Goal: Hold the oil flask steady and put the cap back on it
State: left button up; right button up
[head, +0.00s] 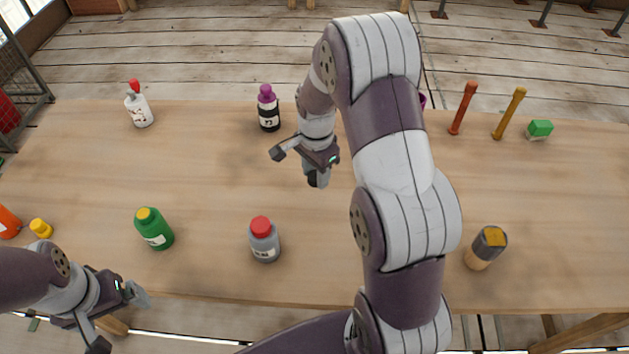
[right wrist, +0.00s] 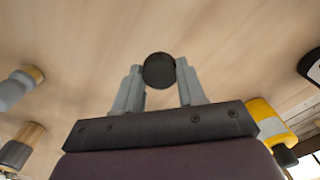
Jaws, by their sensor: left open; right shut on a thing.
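My right gripper (head: 298,166) is above the middle of the table. In the right wrist view my right gripper (right wrist: 159,72) is shut on a small round black cap (right wrist: 159,70), seen end-on between the two fingertips. My left gripper (head: 118,320) is open and empty at the table's front left edge, below the green bottle. I cannot tell which container is the oil flask. A green bottle (head: 154,232) with a yellow top and a grey bottle (head: 264,243) with a red top stand at the front.
An orange object (head: 8,224) and a small yellow one (head: 41,228) are at the far left. A dark and tan cylinder (head: 485,249) stands front right. Red (head: 463,107) and yellow (head: 509,113) rods and a green block (head: 539,130) are back right. My right arm hides part of the table.

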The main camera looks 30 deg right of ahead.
pick_arm(q)
jog(key=shift+f, duration=0.1)
pick_arm(e)
jog(key=s+d+r, duration=0.6)
jog(key=d, duration=0.3)
jog(key=shift+s+d+r, duration=0.15)
jog(key=shift+s+r, duration=0.1)
jog(key=shift+s, duration=0.1)
pick_arm(q)
jog(key=shift+c, duration=0.3)
